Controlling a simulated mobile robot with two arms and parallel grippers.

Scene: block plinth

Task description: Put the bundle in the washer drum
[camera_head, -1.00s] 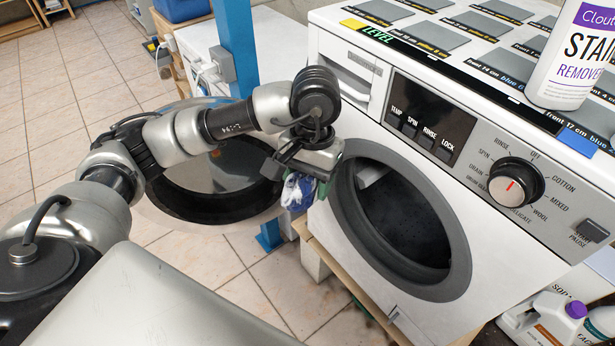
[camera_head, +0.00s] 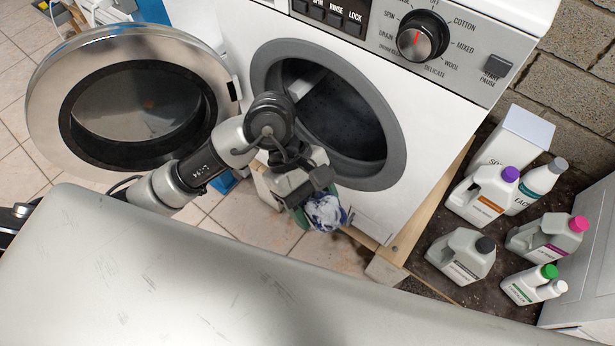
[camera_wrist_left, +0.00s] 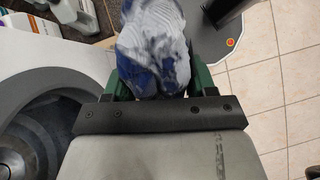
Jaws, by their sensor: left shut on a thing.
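The bundle (camera_head: 326,211) is a crumpled blue, white and grey cloth. My left gripper (camera_head: 312,208) is shut on it and holds it in front of the washer, below and outside the opening. In the left wrist view the bundle (camera_wrist_left: 153,45) sits between the green fingertips (camera_wrist_left: 155,88). The washer drum (camera_head: 338,112) shows dark and open inside its grey ring; my left arm covers part of the ring's left side. The drum opening also shows at the left in the left wrist view (camera_wrist_left: 25,140). The round door (camera_head: 135,105) stands swung open to the left. My right gripper is not in view.
Several bottles, such as a grey one with a black cap (camera_head: 462,255), and a white box (camera_head: 515,140) stand on the floor right of the washer. A wooden plinth (camera_head: 400,245) lies under the washer. The open door is close beside my left arm.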

